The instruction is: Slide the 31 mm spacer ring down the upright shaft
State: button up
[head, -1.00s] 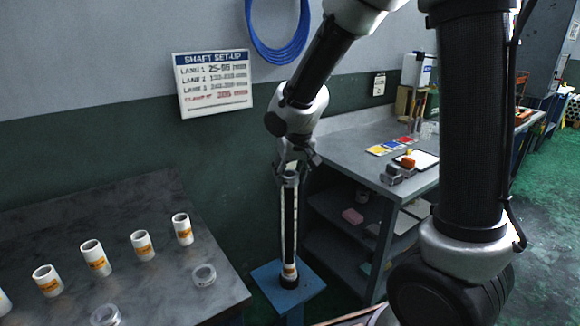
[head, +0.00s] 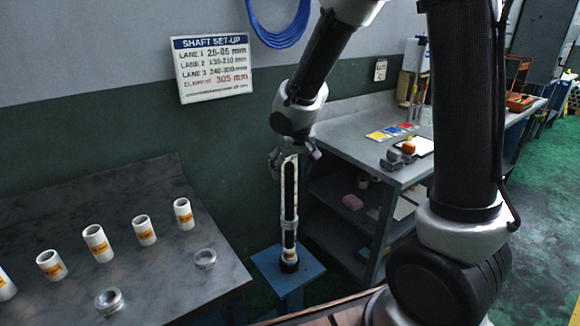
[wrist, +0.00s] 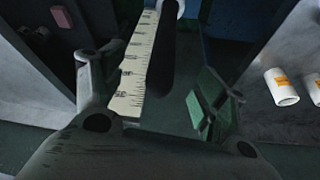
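The upright dark shaft (head: 289,195) stands on a blue base (head: 265,262), with a pale ruled scale alongside it. A white ring with an orange band (head: 289,253) sits around the shaft near its foot; I cannot read its size. My gripper (head: 285,155) is at the shaft's top, pointing down. In the wrist view my gripper (wrist: 150,88) has its fingers apart, with no ring visible between them. The scale (wrist: 135,72) and the dark shaft (wrist: 161,55) extend away between the fingers. The shaft's top end is hidden by my gripper in the head view.
Several white orange-labelled spacers (head: 97,243) and two grey collars (head: 205,259) stand on the left table (head: 60,210). A grey bench (head: 350,145) with shelves stands close right of the shaft. A sign (head: 212,68) hangs on the wall behind.

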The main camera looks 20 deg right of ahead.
jog(key=v, duration=1.2)
dwell(0.6)
jog(key=s+d+r, duration=0.2)
jog(key=s+d, duration=0.5)
jog(key=s, duration=0.3)
jog(key=s+d+r, duration=0.2)
jog(key=s+d, duration=0.5)
jog(key=s, duration=0.4)
jog(key=shift+s+d+m, duration=0.15)
jog(key=shift+d+m, duration=0.1)
jog(key=shift+m, duration=0.15)
